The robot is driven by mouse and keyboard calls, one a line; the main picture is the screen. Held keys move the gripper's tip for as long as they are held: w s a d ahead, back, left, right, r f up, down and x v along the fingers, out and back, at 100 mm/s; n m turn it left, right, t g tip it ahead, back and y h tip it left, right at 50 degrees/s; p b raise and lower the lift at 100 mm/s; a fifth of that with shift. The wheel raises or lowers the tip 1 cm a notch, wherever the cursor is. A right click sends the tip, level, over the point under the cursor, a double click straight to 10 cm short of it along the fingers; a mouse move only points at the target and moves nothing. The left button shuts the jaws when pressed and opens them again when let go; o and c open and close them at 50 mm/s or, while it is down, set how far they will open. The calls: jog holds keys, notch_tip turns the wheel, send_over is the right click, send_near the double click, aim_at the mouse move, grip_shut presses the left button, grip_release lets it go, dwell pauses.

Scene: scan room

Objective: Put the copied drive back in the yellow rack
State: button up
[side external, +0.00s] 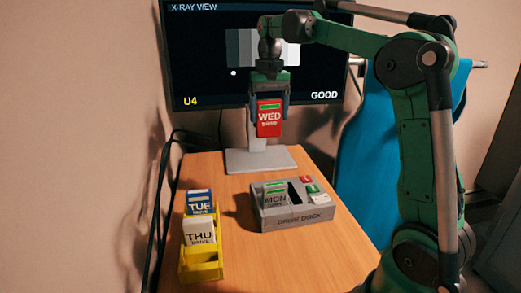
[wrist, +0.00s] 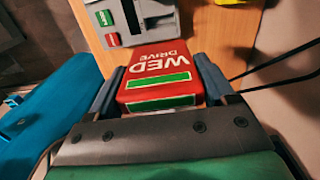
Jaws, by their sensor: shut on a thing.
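My gripper (side external: 270,92) is shut on the red WED drive (side external: 269,118) and holds it upright in the air, above and behind the dock. In the wrist view the WED drive (wrist: 160,78) sits between the two fingers, with a green strip at its near end. The yellow rack (side external: 203,258) stands at the left of the table. It holds the blue TUE drive (side external: 199,202) at the back and the white THU drive (side external: 199,232) in front of it, with an empty-looking space at its front. The grey drive dock (side external: 290,217) holds the MON drive (side external: 275,194) beside an empty dark slot.
The monitor (side external: 205,60) behind the table reads "U4" and "GOOD"; its stand base (side external: 260,160) is at the table's back. Dark cables (side external: 165,190) run along the left edge. The table's front is clear.

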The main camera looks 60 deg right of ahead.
jog(key=shift+r, duration=0.95)
jog(key=shift+w+a, duration=0.2)
jog(key=shift+a, duration=0.05)
jog(key=w+a+f, duration=0.3)
jog(key=a+f, duration=0.3)
jog(key=a, duration=0.3)
jog(key=w+a+f, duration=0.2)
jog(key=a+f, duration=0.3)
jog(key=a, duration=0.3)
jog(key=shift+a+f, duration=0.15)
jog(key=shift+f, duration=3.4)
jog(key=shift+f, duration=1)
jog(key=o, duration=1.4)
jog(key=shift+o, duration=0.2)
jog(key=shift+r, duration=0.1)
notch_tip(320, 180, up, 7)
